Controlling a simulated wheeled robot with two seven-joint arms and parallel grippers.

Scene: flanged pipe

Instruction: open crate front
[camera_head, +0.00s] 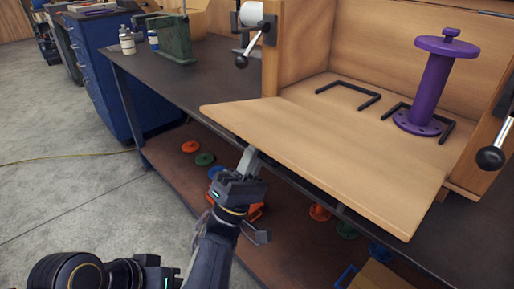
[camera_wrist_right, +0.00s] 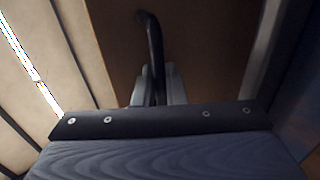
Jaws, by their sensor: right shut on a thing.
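The wooden crate (camera_head: 385,50) stands on the dark workbench. Its front panel (camera_head: 330,160) is folded down and lies nearly level, jutting out past the bench edge. My right gripper (camera_head: 250,160) is below the panel's near left edge, its tips partly hidden. In the right wrist view, my right gripper (camera_wrist_right: 158,88) is shut on a black bar-like handle (camera_wrist_right: 152,35) against a brown surface. A purple flanged pipe (camera_head: 432,85) stands upright inside the crate.
Black-knobbed levers (camera_head: 241,62) (camera_head: 490,158) are at both sides of the crate opening. Black bar brackets (camera_head: 348,92) lie on the crate floor. A green holder (camera_head: 175,38) and bottles are on the bench. Coloured flanges (camera_head: 205,159) lie on the lower shelf.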

